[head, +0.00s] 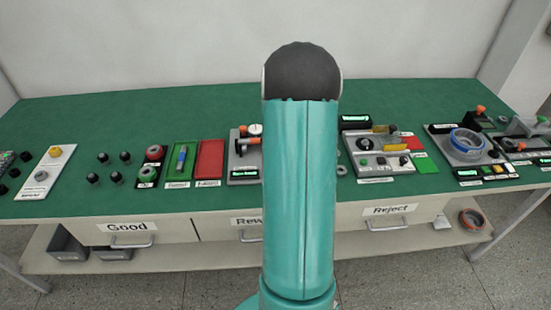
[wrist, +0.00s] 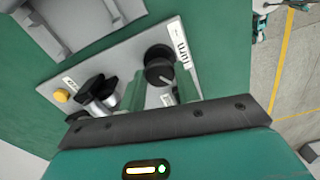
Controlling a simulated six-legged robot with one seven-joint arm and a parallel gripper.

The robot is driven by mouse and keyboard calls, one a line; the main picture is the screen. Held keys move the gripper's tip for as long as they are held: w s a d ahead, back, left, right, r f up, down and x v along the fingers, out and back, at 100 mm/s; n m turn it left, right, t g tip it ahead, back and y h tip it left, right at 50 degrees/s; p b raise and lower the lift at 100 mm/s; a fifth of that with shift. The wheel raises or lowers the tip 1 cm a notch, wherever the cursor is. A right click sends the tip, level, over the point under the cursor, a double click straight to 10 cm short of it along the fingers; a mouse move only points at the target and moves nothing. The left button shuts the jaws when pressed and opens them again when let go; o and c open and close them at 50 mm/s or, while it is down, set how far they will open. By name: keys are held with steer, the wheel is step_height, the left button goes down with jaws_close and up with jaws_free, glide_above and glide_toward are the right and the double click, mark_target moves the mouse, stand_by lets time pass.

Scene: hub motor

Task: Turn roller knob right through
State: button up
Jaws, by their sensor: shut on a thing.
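The roller knob (wrist: 158,64) is a round black knob with a white pointer line, on a light grey panel (wrist: 133,52) in the wrist view. The pointer slants toward the lower right of that view. A white label with black lettering lies just right of the knob. My gripper (wrist: 160,82) reaches up from the bottom of the wrist view, with its fingers either side of the knob, shut on it. The near part of the knob and the fingertip contact are partly hidden. In the head view my own arm covers the knob and gripper.
On the same panel, a yellow button (wrist: 61,96) and black parts with a silver cylinder (wrist: 97,105) stand left of the knob. Another panel (wrist: 55,30) lies at upper left. The green table (head: 100,115) carries several devices on both sides of my arm.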

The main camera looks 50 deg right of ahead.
steer(key=m, duration=1.3)
steer(key=shift+m, duration=0.3)
steer(key=m, duration=1.3)
steer(key=shift+m, duration=0.4)
steer(key=o, duration=1)
steer(key=shift+c, duration=0.2)
steer(key=shift+r, duration=0.1)
